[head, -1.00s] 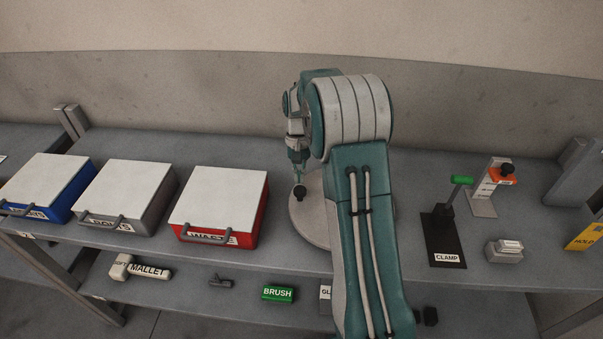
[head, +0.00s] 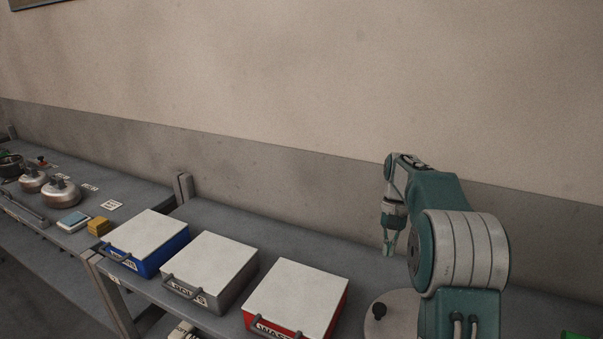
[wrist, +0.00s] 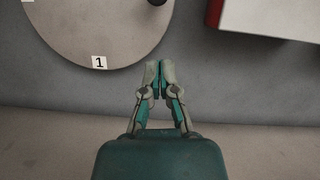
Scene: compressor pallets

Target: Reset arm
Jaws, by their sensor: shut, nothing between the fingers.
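My gripper (head: 388,248) points down in the head view, above the shelf behind the round grey disc (head: 397,318). In the wrist view my gripper (wrist: 159,66) has its two fingertips together with nothing between them. The disc (wrist: 95,35) lies below it there, with a label "1" near its edge. My arm's thick teal and white links fill the lower right of the head view and hide part of the disc. A dark knob (head: 379,311) stands at the disc's left side.
Left of the disc stand lidded boxes: red waste (head: 296,300), grey (head: 210,271) and blue (head: 147,243). The red box (wrist: 270,20) also shows in the wrist view. Metal pots (head: 60,192) and a yellow block (head: 99,226) are on the far-left bench. A wall runs behind.

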